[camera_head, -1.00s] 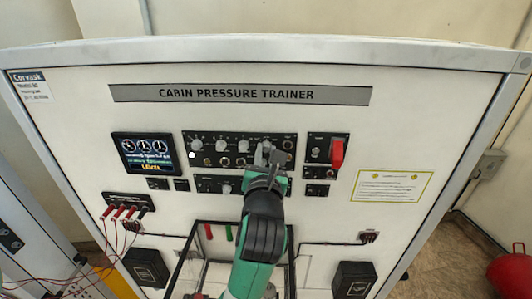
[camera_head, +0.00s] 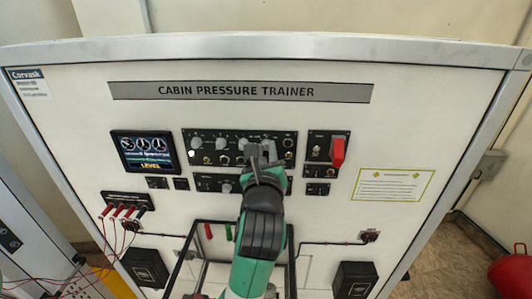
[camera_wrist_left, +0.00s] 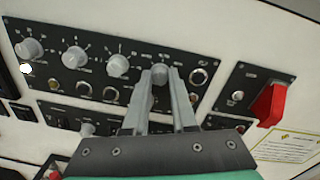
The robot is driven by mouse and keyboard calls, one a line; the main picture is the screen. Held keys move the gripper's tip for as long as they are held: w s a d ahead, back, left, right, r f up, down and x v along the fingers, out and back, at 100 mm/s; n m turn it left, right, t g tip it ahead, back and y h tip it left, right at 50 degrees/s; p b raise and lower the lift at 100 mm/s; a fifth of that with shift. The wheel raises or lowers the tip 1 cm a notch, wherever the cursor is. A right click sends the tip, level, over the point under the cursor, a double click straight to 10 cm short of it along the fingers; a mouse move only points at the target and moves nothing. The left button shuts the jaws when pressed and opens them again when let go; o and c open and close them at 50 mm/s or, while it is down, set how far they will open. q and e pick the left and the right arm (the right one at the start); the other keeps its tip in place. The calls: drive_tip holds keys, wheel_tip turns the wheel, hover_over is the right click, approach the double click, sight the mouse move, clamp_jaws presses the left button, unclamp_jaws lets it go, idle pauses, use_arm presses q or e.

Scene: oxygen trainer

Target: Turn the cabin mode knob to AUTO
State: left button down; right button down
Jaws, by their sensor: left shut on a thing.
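The control panel (camera_head: 206,142) carries a row of grey knobs along its top. My left gripper (camera_head: 263,150) reaches up to the panel's right part, its fingers at the rightmost large knob. In the left wrist view that grey knob (camera_wrist_left: 160,74) sits between the fingertips of the left gripper (camera_wrist_left: 163,80), and the fingers are shut on it. The fingers hide the knob's sides, and its markings are too small to read. The other grey knobs stand to its left (camera_wrist_left: 118,65). My right gripper is not in view.
A red guarded switch (camera_head: 338,152) stands out just right of the panel. A lit display (camera_head: 146,152) is at the left. Red plugs with leads (camera_head: 122,211) hang at lower left. A dark frame with red and green handles (camera_head: 229,233) is below.

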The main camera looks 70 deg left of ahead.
use_arm(q)
drive_tip(key=shift+n+b, duration=0.75)
drive_tip(key=shift+n, duration=1.35)
drive_tip(key=shift+r, duration=0.1)
drive_tip(key=c, duration=0.7)
unclamp_jaws()
drive_tip(key=b+v, duration=0.2)
drive_tip(key=v, duration=0.9)
drive_tip(key=shift+s+d+b, duration=0.25)
drive_tip(key=shift+b, duration=0.05)
